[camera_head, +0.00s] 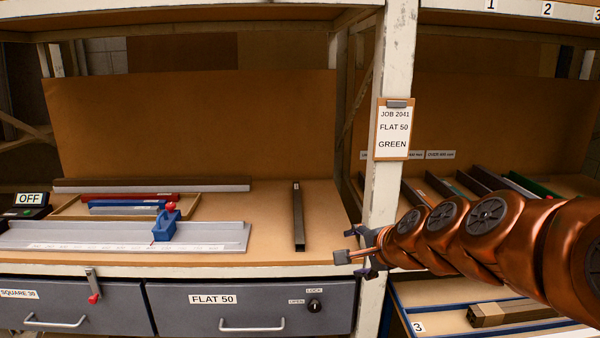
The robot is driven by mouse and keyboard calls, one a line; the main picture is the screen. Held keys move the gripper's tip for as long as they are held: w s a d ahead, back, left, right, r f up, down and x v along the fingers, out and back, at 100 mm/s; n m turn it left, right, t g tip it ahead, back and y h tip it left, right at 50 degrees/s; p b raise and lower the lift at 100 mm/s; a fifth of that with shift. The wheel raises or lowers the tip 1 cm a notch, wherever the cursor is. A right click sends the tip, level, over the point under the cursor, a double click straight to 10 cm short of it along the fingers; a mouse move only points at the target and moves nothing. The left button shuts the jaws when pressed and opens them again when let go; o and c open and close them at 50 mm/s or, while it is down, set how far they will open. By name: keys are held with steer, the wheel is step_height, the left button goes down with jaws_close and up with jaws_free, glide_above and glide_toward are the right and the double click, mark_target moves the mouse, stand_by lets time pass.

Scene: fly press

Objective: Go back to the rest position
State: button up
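My gripper (356,253) reaches in from the right on my copper-coloured arm, just in front of the bench's front edge and the pale upright post (384,190). Its dark fingertips are spread apart and I see nothing between them, though they are small here. A clipboard card (393,130) reading "JOB 2041 FLAT 50 GREEN" hangs on the post above the gripper. A dark bar (298,215) lies on the bench to the gripper's left.
A measuring rail (60,236) with a blue stop block (165,226) lies along the bench. Behind it, a tray (70,208) holds red, blue and grey bars. Closed drawers (250,307) sit below. Several bars lie on the right shelf, partly hidden by my arm.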

steer(key=s+d+f+n+g+h+p, duration=0.1)
steer(key=s+n+g+p, duration=0.7)
steer(key=s, duration=1.6)
steer(key=n+h, duration=0.1)
steer(key=n, duration=0.1)
steer(key=shift+s+d+f+n, duration=0.2)
steer(key=shift+s+f+n, duration=0.1)
steer(key=shift+s+f, duration=0.1)
steer(key=s+d+n+g+p, duration=0.1)
steer(key=s, duration=0.2)
steer(key=s+d+n+g+h, duration=0.1)
steer(key=s+d, duration=0.1)
steer(key=s, duration=0.2)
steer(key=s+d+n+g+h+p, duration=0.1)
steer(key=s+d, duration=0.1)
steer(key=s, duration=0.1)
steer(key=shift+s+r+p, duration=0.25)
steer(key=shift+s+p, duration=0.05)
steer(key=shift+s, duration=0.05)
